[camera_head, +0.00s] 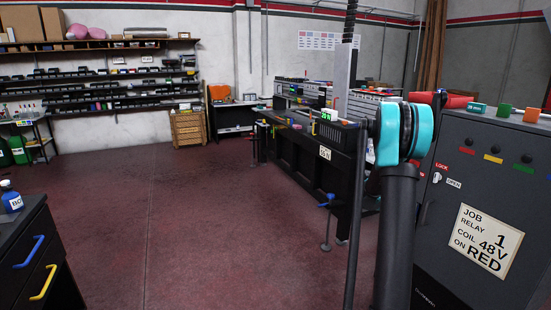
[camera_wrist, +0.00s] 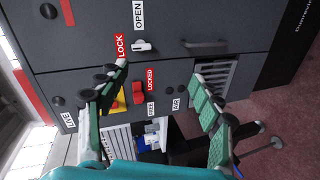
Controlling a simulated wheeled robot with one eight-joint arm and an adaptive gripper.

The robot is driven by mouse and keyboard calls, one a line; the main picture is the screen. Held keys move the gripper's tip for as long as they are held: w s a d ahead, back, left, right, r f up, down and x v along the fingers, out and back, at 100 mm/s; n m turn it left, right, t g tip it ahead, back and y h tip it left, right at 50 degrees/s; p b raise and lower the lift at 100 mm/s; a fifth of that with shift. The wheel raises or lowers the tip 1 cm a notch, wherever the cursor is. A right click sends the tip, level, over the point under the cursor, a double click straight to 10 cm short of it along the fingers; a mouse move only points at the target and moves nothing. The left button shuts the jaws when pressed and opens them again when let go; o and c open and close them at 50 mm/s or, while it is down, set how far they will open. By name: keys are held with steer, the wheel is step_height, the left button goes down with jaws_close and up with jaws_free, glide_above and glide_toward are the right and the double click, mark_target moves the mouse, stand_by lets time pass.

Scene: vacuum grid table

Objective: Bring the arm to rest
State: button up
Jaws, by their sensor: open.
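My arm stands upright in the right half of the head view, with its teal joint (camera_head: 393,132) in front of a grey cabinet. My gripper (camera_wrist: 159,73) shows in the wrist view with its two green-padded fingers spread apart. Nothing is between the fingers; they point at the cabinet front, and I cannot tell the exact gap to it. I cannot make out the gripper in the head view.
The grey cabinet (camera_head: 450,205) carries a sign reading JOB 1 RELAY COIL 48V ON RED, and small coloured items on top. A dark workbench (camera_head: 310,155) stands behind my arm. A drawer unit (camera_head: 35,255) is at left front. The reddish floor (camera_head: 170,220) between is clear.

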steer(key=s+a+f+y, duration=0.4)
steer(key=s+a, duration=0.8)
steer(key=s, duration=0.1)
steer(key=s+a+f+m+g+y, duration=0.1)
steer(key=s+a+f+y, duration=0.3)
steer(key=s+a, duration=0.9)
steer(key=s+a+f+m+y, duration=0.1)
steer(key=s+a+f+y, duration=0.3)
steer(key=s+a, duration=0.8)
steer(key=s+y, duration=0.1)
steer(key=s, duration=0.1)
steer(key=shift+s+a+g+y, duration=0.3)
steer(key=shift+a+g, duration=0.1)
